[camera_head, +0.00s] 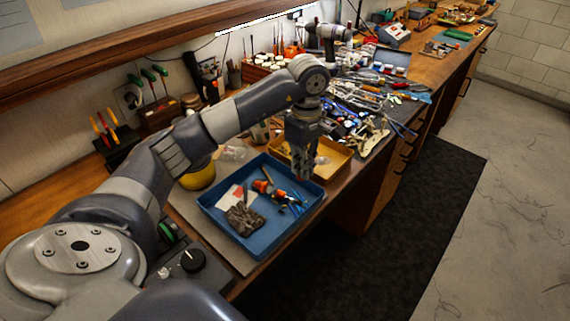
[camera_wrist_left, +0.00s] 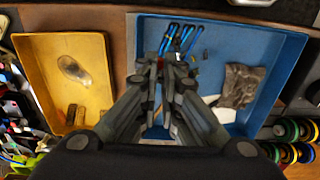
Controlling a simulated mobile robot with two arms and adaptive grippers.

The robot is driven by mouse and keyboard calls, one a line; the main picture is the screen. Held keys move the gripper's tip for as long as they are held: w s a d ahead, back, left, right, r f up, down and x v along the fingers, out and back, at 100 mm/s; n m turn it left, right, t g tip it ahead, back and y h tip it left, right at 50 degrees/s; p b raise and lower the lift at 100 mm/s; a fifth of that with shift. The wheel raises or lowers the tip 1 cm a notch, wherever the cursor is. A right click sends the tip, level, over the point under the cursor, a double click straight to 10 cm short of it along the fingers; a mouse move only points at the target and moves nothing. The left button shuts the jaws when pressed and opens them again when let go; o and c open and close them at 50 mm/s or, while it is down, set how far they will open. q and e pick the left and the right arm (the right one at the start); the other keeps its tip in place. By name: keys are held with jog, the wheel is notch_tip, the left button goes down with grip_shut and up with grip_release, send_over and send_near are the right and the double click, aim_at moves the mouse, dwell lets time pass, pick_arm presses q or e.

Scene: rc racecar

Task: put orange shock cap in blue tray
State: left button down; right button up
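The blue tray (camera_head: 238,245) lies on the bench in front of me. It also shows in the left wrist view (camera_wrist_left: 262,42). Inside it are orange pieces (camera_head: 262,187), bunched with dark and blue-handled parts; I cannot tell which is the shock cap. No orange piece shows in the left wrist view, where my fingers cover part of the tray. My left gripper (camera_head: 301,172) points down above the tray's right end. In the left wrist view its fingertips (camera_wrist_left: 165,66) come together, and I see nothing held between them. My right gripper is out of view.
A yellow tray (camera_head: 335,160) stands beside the blue one, also in the left wrist view (camera_wrist_left: 50,50). A crumpled dark cloth (camera_head: 243,219) and blue-handled tools (camera_wrist_left: 178,38) lie in the blue tray. Tools clutter the bench behind. A yellow bowl (camera_head: 198,178) stands left.

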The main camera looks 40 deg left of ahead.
pick_arm(q)
notch_tip(320, 180, down, 3)
jog(key=shift+f+p, duration=0.2)
jog(key=shift+p, duration=0.2)
notch_tip(320, 180, down, 3)
jog(key=shift+d+r+p, duration=0.1)
jog(key=shift+p, duration=0.4)
jog(key=shift+f, duration=0.5)
jog(key=shift+f, duration=0.2)
jog(key=c, duration=2.1)
grip_release()
jog(key=shift+r, duration=0.1)
